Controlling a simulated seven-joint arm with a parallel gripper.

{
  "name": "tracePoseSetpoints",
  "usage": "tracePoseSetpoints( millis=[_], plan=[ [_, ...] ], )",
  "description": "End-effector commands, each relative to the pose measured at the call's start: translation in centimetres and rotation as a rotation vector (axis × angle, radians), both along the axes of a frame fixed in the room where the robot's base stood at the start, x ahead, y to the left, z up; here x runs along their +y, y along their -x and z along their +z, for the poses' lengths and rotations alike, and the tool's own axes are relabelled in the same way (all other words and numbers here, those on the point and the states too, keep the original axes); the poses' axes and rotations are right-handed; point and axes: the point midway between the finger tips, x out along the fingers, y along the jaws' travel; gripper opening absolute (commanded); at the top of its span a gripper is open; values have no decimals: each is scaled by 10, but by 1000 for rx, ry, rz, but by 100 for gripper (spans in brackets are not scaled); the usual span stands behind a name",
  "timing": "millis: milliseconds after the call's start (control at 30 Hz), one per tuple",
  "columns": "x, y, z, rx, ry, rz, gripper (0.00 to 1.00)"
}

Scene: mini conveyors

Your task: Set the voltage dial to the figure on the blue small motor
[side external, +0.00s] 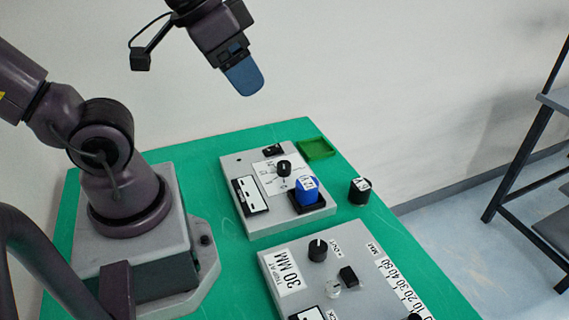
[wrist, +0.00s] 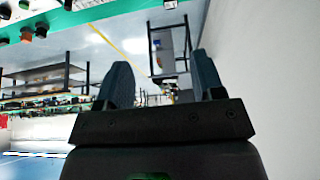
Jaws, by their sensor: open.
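In the side external view, a blue small motor (side external: 307,188) with a white label sits in a black holder (side external: 310,205) on the far grey panel (side external: 243,166). Its figure is too small to read. A black dial (side external: 284,168) stands on a white printed scale (side external: 268,180) on the same panel; its setting cannot be read. My gripper (side external: 245,78) is high above the table, well away from the dial and motor. In the wrist view my gripper (wrist: 160,85) shows two fingers apart with nothing between them.
A black motor (side external: 359,190) with a white label stands on the green table (side external: 400,245) right of the panel. A green tray (side external: 317,148) lies behind. A nearer grey panel (side external: 335,275) carries a black knob (side external: 317,250) and a "30 MM" label. The air around my gripper is clear.

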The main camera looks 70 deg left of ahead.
Motion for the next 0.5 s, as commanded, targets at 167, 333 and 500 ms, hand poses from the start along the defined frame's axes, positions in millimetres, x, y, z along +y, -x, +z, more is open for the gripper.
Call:
tracePoseSetpoints(
  millis=[167,333,500],
  plan=[
    [7,-13,-28,155,43,34,62],
    [23,-41,-65,336,168,243,62],
    [51,-68,-109,471,277,642,62]
  ],
)
